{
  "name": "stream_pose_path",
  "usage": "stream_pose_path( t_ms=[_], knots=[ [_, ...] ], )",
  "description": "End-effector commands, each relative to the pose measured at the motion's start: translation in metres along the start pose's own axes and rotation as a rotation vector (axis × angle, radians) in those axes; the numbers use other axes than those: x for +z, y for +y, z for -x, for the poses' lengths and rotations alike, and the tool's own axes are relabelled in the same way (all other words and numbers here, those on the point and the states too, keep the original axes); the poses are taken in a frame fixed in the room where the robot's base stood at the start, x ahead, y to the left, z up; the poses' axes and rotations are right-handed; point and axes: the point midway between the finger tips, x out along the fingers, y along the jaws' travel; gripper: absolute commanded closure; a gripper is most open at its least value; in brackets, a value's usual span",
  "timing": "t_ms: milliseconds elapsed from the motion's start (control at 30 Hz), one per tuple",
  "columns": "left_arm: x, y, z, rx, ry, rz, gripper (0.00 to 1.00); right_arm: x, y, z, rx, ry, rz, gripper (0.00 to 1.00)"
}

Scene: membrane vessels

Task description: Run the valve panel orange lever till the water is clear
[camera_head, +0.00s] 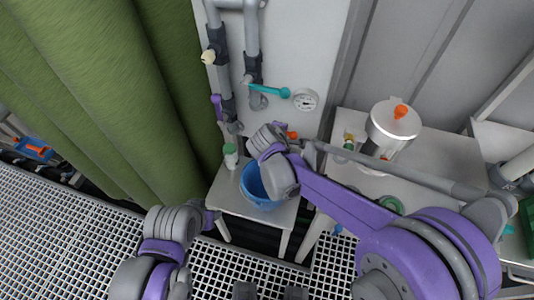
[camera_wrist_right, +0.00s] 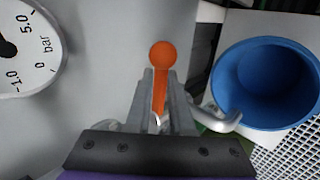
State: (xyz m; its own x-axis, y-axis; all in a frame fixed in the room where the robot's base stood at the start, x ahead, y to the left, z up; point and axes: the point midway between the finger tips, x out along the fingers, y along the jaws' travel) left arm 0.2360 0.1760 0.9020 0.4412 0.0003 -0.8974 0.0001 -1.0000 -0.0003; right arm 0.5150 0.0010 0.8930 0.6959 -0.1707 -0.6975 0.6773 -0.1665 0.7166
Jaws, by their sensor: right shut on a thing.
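The orange lever (camera_wrist_right: 160,88), with a round ball end, stands between the fingers of my right gripper (camera_wrist_right: 162,105) in the right wrist view. The fingers are shut on its stem, and the ball sticks out past their tips. In the head view only a bit of orange (camera_head: 291,135) shows beside my right wrist, which hides most of the lever. A blue bucket (camera_wrist_right: 225,80) is to the right of the lever; in the head view the bucket (camera_head: 262,201) is partly behind my right arm. My left gripper (camera_head: 210,218) is low in the head view, mostly hidden by its wrist.
The white valve panel (camera_head: 300,40) carries grey pipes, a teal lever (camera_head: 268,90), a purple lever (camera_head: 216,104), a cream knob (camera_head: 208,57) and a gauge (camera_head: 305,99). A green-capped bottle (camera_head: 230,156) stands beside the bucket.

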Motion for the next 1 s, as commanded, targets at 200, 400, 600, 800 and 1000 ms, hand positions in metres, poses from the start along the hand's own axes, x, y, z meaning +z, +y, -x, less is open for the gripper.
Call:
stream_pose_path(
  t_ms=[200, 400, 600, 800, 1000],
  knots=[
    [-0.001, 0.000, 0.001, 0.000, 0.000, 0.000, 0.50, -0.004, -0.008, 0.009, 0.001, -0.163, -0.157, 1.00],
    [0.000, 0.000, 0.000, 0.000, 0.000, 0.000, 0.50, -0.006, -0.013, 0.013, 0.001, -0.250, -0.244, 1.00],
    [0.000, 0.000, 0.001, 0.000, 0.000, 0.000, 0.50, -0.012, -0.019, 0.020, 0.002, -0.413, -0.402, 1.00],
    [-0.001, 0.000, 0.001, 0.000, 0.001, 0.000, 0.50, -0.017, -0.023, 0.024, 0.001, -0.514, -0.500, 1.00],
    [-0.004, 0.000, 0.004, 0.000, 0.002, 0.000, 0.50, -0.024, -0.028, 0.030, 0.001, -0.671, -0.652, 1.00]
  ],
)
